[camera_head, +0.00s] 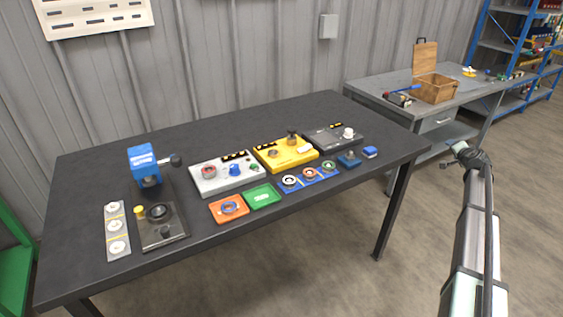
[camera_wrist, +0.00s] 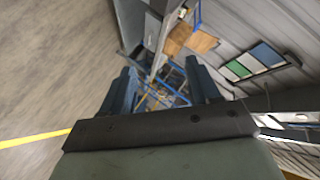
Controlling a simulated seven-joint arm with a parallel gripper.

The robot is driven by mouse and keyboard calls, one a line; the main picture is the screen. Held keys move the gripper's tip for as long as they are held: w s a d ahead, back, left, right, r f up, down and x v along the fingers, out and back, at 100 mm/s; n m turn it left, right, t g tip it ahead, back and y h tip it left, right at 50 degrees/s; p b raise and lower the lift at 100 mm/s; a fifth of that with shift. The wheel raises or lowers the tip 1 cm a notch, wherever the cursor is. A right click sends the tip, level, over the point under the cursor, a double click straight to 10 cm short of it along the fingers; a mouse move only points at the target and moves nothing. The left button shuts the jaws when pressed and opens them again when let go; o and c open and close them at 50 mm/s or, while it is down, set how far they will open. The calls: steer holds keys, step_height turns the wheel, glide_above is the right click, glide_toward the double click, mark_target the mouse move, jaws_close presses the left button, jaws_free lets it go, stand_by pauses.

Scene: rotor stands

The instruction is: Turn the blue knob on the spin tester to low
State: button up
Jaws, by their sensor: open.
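The blue knob (camera_head: 234,169) stands on top of a light grey box (camera_head: 212,186), which I take to be the spin tester, near the middle of the dark table. A red round part (camera_head: 209,171) sits left of the knob, with black-and-yellow labels behind it. The knob's setting is too small to read. My gripper (camera_head: 461,152) is off the table's right side, well apart from the knob. In the wrist view my gripper (camera_wrist: 162,85) is open with nothing between its fingers. The tester and knob are not in the wrist view.
A yellow box (camera_head: 270,161) and a dark box (camera_head: 320,144) stand right of the tester. Orange (camera_head: 229,208) and green (camera_head: 262,196) trays lie in front. A blue press (camera_head: 144,165) stands left. A side bench (camera_head: 420,108) holds an open wooden box (camera_head: 437,91).

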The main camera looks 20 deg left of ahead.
steer(key=w+a+r+n+y, duration=0.2)
steer(key=w+a+r, duration=0.15)
steer(key=a, duration=0.45)
steer(key=s+a+r+n+g+y, duration=0.1)
steer(key=s+a+n+g, duration=0.35)
steer(key=a, duration=1.35)
steer(key=s+a+r+n+g+y, duration=0.15)
steer(key=a+n, duration=0.55)
steer(key=a, duration=1.1)
step_height(320, 180, up, 7)
steer(key=n+g+h, duration=0.5)
steer(key=n+g, duration=0.3)
steer(key=n, duration=0.5)
glide_above(234, 165)
step_height(234, 165, down, 13)
steer(key=shift+s+r, duration=0.15)
steer(key=shift+r, duration=0.05)
steer(key=c, duration=1)
